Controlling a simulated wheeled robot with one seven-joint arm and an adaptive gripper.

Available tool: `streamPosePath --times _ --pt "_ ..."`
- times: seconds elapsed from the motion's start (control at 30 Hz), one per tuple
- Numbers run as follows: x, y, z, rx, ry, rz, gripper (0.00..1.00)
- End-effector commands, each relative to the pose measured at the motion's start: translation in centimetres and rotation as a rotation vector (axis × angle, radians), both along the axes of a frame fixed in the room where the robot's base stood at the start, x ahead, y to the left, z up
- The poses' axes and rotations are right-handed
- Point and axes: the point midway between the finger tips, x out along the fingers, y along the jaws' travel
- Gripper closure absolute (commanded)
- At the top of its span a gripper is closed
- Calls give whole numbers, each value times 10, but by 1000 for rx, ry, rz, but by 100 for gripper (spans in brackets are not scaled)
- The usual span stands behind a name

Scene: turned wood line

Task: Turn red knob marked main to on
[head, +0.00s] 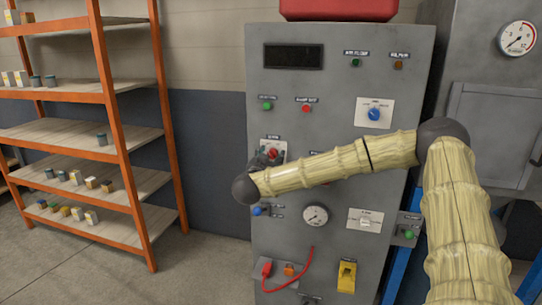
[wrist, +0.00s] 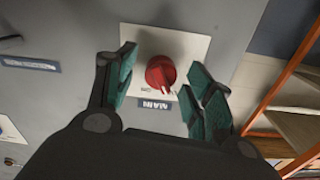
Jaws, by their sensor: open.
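The red knob (wrist: 160,73) sits on a pale square plate on the grey panel, with a label reading MAIN just below it in the wrist view. In the head view the red knob (head: 273,153) shows just above the end of my arm. My gripper (wrist: 163,85) is open, with one teal-padded finger on each side of the knob. I cannot tell whether either finger touches it. The knob's white pointer mark points down and slightly right in the wrist view. The on and off lettering is too small to read. In the head view my gripper is mostly hidden behind my arm's end.
The grey cabinet (head: 340,90) also carries a blue knob (head: 374,114), a green button (head: 267,105), a red button (head: 306,107), a gauge (head: 315,216), a white switch plate (head: 365,221) and a red cable (head: 290,289). Orange shelving (head: 108,90) stands left, with clear floor between.

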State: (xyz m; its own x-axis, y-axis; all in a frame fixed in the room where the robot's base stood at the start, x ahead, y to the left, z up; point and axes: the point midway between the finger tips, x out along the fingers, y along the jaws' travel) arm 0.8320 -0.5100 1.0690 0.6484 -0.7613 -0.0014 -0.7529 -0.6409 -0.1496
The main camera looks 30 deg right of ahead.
Motion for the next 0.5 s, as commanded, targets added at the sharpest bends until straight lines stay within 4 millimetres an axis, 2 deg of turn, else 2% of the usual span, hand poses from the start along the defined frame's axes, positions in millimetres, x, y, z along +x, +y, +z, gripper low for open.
streamPosePath --times 0.4,0.5 --pt "5 -5 1 0 -2 1 47" --pt "5 -5 0 0 -2 1 64"
